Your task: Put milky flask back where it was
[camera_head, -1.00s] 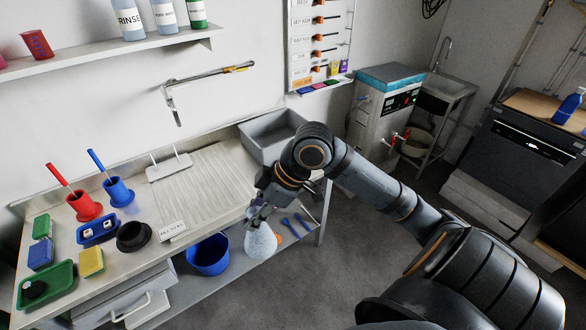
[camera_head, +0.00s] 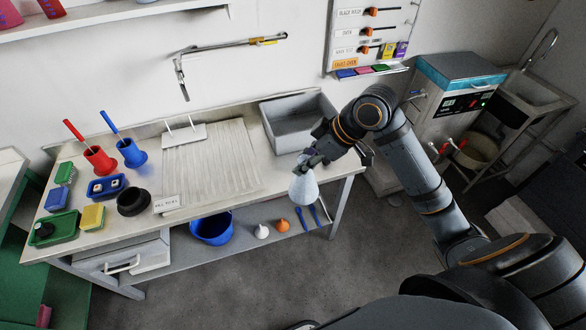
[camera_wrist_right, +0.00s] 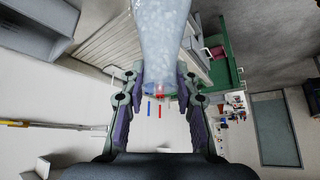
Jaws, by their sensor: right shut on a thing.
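The milky flask (camera_head: 303,189) is a whitish, cloudy conical flask. My right gripper (camera_head: 313,163) is shut on its neck and holds it roughly upright in the head view, in front of the counter's right front edge. In the right wrist view the flask (camera_wrist_right: 164,35) rises from between the two fingers (camera_wrist_right: 160,90), wide body at the top of the picture. The neck is partly hidden by the fingers. My left gripper is not in view.
The counter holds a grey basin (camera_head: 290,127), a ribbed drainboard (camera_head: 215,165), a peg rack (camera_head: 178,135), red (camera_head: 99,160) and blue (camera_head: 131,153) brush holders and a black ring (camera_head: 133,201). A teal-topped machine (camera_head: 455,95) stands right.

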